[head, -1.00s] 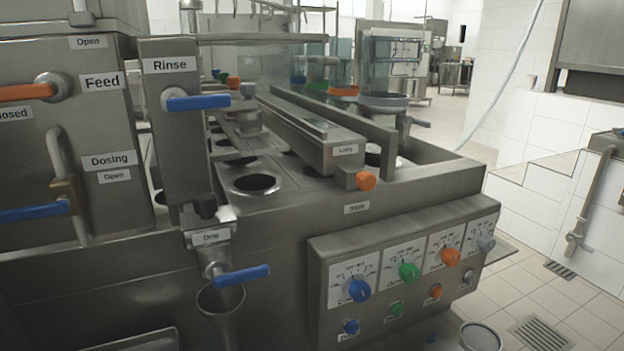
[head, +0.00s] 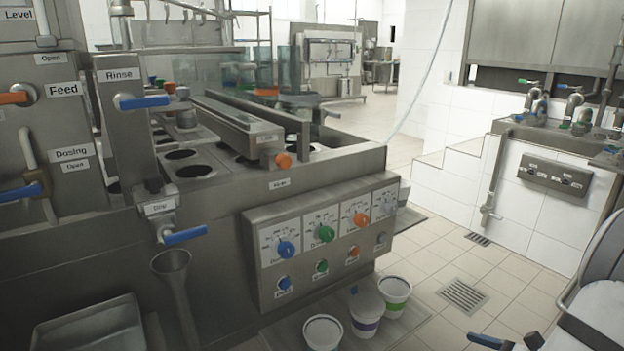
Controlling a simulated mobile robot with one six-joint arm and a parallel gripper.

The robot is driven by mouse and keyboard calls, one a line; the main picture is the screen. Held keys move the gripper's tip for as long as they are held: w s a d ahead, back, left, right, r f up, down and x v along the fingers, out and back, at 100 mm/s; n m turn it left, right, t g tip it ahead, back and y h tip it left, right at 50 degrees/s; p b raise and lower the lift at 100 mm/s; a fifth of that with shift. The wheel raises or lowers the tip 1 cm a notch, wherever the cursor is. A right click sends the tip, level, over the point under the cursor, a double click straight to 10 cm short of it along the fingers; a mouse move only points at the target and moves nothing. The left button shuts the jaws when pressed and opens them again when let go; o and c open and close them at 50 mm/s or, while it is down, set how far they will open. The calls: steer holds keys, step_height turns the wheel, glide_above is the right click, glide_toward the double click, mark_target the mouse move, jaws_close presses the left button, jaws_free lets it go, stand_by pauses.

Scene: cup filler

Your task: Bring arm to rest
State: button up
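I cannot make out my gripper anywhere in the head view. A pale grey, rounded shape with a dark band (head: 598,305) fills the lower right corner, cut off by the frame edge. I cannot tell whether it is part of my arm.
The steel filling machine (head: 225,218) with its knob panel (head: 322,245) fills the left and middle. White cups (head: 322,332) stand low in front of it. A funnel (head: 171,262) and a steel tray (head: 95,325) are at lower left. Tiled floor (head: 520,270) is clear at right.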

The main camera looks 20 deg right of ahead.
steer(key=w+a+r+n+g+y+p, duration=0.1)
steer(key=w+a+r+n+g+p, duration=0.1)
steer(key=a+r+n+g+p, duration=0.5)
steer(key=w+a+r+n+g+y+p, duration=0.1)
steer(key=w+a+r+n+g+p, duration=0.15)
steer(key=a+r+n+p, duration=0.75)
steer(key=s+a+r+n+h+p, duration=0.1)
steer(key=a+r+n+h+p, duration=0.1)
steer(key=r, duration=0.5)
steer(key=s+a+r+n+h+p, duration=0.1)
steer(key=a+r+n+h+p, duration=0.1)
steer(key=a+r+n+p, duration=0.3)
steer(key=s+a+r+n+h+p, duration=0.1)
steer(key=a+r+n+h+p, duration=0.2)
steer(key=a+r+n, duration=0.4)
step_height(320, 180, up, 4)
steer(key=shift+s+a+r+g, duration=0.1)
steer(key=shift+s+a+g, duration=0.15)
steer(key=shift+a+g, duration=0.2)
steer(key=shift+c, duration=0.4)
